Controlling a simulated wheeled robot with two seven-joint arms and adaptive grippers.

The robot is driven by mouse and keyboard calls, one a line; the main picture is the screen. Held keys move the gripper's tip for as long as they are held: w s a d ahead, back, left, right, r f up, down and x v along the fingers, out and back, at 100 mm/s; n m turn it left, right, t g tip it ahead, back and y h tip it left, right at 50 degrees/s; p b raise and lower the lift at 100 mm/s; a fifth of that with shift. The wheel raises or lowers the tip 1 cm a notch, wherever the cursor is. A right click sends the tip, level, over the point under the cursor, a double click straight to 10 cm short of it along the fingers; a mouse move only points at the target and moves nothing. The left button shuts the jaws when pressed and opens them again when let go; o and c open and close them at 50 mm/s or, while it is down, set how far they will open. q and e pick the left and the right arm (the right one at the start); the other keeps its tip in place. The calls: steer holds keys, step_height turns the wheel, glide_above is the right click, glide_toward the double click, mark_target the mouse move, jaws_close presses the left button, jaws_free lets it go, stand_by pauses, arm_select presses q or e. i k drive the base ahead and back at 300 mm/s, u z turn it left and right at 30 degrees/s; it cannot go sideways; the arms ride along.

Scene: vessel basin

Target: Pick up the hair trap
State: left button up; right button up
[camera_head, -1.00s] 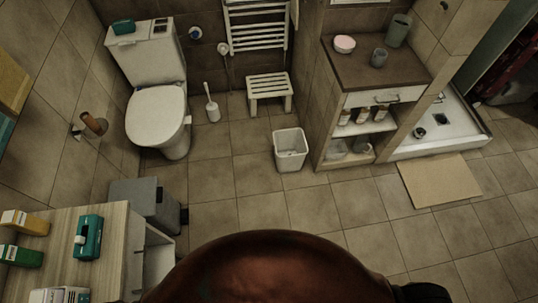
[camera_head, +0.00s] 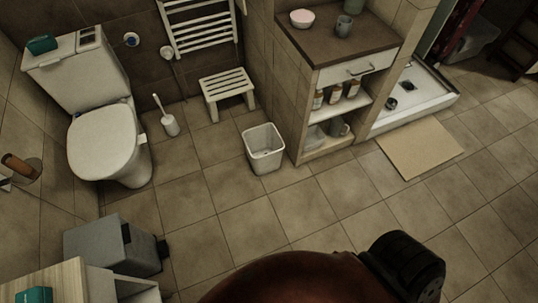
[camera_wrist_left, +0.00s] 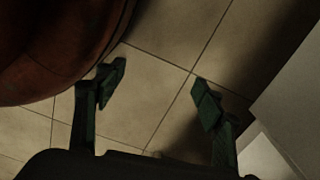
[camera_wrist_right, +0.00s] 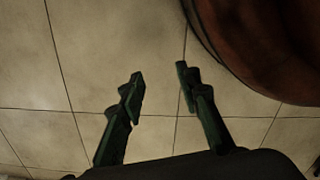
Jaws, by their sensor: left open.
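A small dark round piece (camera_head: 391,104) lies in the white shower tray (camera_head: 446,101) at the upper right of the head view, close to a dark drain spot (camera_head: 407,86). It may be the hair trap, but it is too small to tell. My left gripper (camera_wrist_left: 158,78) is open and empty above floor tiles in the left wrist view. My right gripper (camera_wrist_right: 160,74) is open and empty above floor tiles in the right wrist view, its fingers a modest gap apart. Both are far from the shower and out of the head view.
A beige mat (camera_head: 420,149) lies before the shower. A shelf cabinet (camera_head: 345,75) stands left of it, beside a white bin (camera_head: 263,150). A stool (camera_head: 228,88), toilet (camera_head: 106,141) and grey box (camera_head: 112,246) are further left. Tiled floor in the middle is clear.

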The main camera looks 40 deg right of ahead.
mark_target(344, 27)
steer(key=z, duration=1.9)
